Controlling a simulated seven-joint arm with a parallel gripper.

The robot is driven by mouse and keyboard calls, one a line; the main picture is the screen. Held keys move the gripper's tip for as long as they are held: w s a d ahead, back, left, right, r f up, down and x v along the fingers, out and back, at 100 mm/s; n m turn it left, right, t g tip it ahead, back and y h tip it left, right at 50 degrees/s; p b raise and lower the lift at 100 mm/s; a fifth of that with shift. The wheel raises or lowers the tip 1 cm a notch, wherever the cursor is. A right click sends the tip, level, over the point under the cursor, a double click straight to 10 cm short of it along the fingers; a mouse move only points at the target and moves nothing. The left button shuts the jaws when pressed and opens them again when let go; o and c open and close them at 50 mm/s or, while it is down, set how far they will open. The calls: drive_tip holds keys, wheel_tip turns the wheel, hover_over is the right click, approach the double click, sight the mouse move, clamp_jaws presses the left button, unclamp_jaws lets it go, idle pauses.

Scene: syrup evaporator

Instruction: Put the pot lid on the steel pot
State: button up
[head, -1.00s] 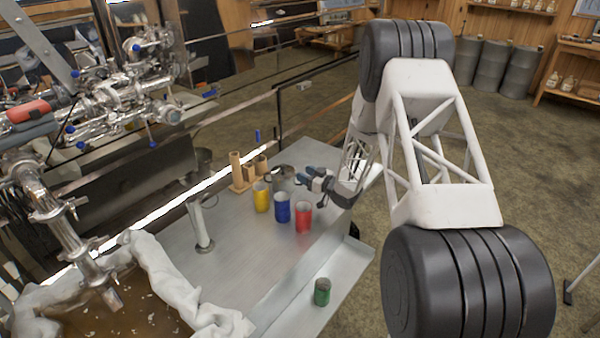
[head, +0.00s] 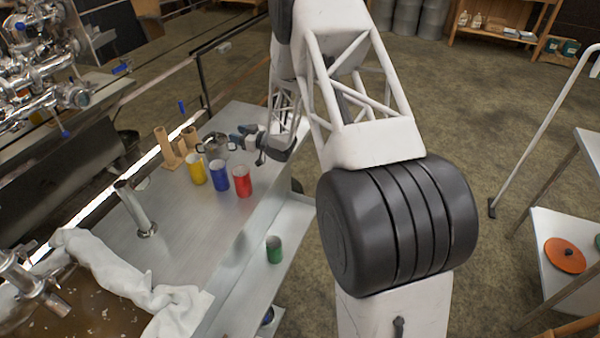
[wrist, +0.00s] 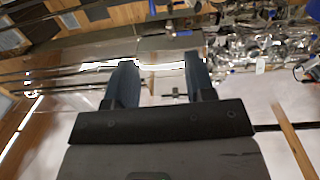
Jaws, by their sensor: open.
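The pot lid, an orange-red disc with a dark knob (head: 565,255), lies on a pale lower shelf at the right of the head view. The steel pot (head: 216,146) stands at the far part of the metal table, beside the wooden holder. My gripper (head: 240,138) is open just right of the pot in the head view; whether it touches the pot I cannot tell. In the wrist view my two blue-grey fingers (wrist: 160,85) stand apart with nothing seen held between them. The lid is far from my gripper.
Yellow (head: 195,169), blue (head: 219,175) and red (head: 242,181) cups stand in front of the pot. A green cup (head: 274,249) is on the lower side ledge. A wooden holder (head: 176,147) and a slanted metal pipe (head: 135,208) are on the table. Floor lies open between the table and right shelf.

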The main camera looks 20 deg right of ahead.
drive_tip(key=s+d+r+m+g+h, duration=0.1)
drive_tip(key=s+d+r+m+h, duration=0.2)
drive_tip(key=s+r+h, duration=0.65)
drive_tip(key=s+d+r+m+h, duration=0.25)
drive_tip(key=s+r, duration=0.45)
drive_tip(key=r, duration=0.7)
drive_tip(key=s+a+r+m+g, duration=0.1)
drive_tip(key=s+g, duration=0.3)
drive_tip(key=s, duration=1.7)
drive_tip(key=s+a+r+m+g, duration=0.1)
drive_tip(key=s+r+g, duration=0.3)
drive_tip(key=s, duration=1.8)
drive_tip(key=shift+s+a+r+m+g, duration=0.2)
drive_tip(key=shift+s+a+m+g, duration=0.15)
drive_tip(key=shift+m+g, duration=0.35)
drive_tip(key=shift+w, duration=0.1)
